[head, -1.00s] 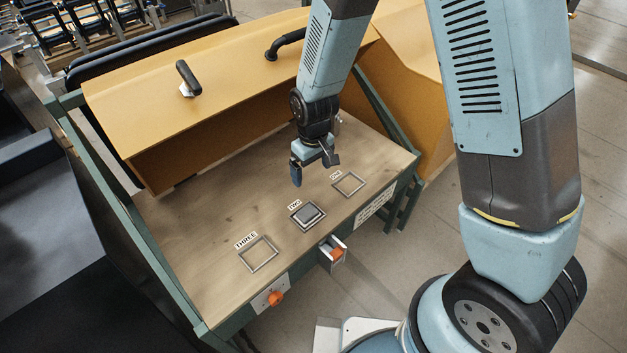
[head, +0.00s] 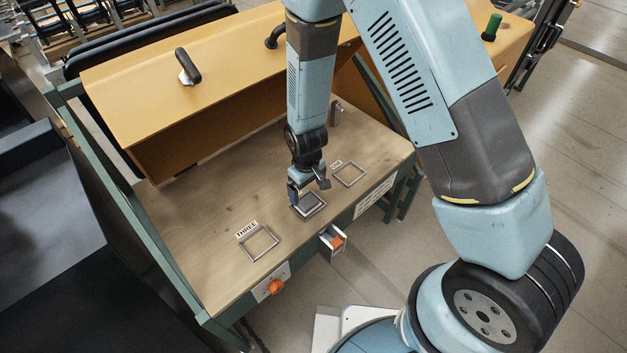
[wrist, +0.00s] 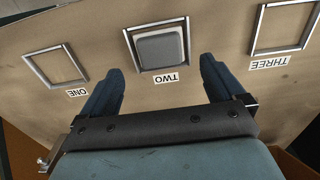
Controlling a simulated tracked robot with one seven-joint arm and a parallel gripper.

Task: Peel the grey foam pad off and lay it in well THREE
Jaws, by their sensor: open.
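The grey foam pad (wrist: 160,46) lies inside the square frame of well TWO (wrist: 133,66) on the bench; it also shows in the head view (head: 310,202). My gripper (wrist: 155,85) is open and empty, its two blue fingers apart on either side of the TWO label, with the pad beyond the tips in the wrist view. In the head view my gripper (head: 307,195) hangs close over the back of well TWO and hides its label. Well THREE (head: 259,243) is an empty square frame to the left. Well ONE (head: 349,174) is an empty frame to the right.
The wooden bench top (head: 200,225) is clear around the wells. A yellow hood (head: 200,100) with black handles overhangs its back. An orange knob (head: 275,287) and a small box with an orange part (head: 335,241) stick out from the front edge.

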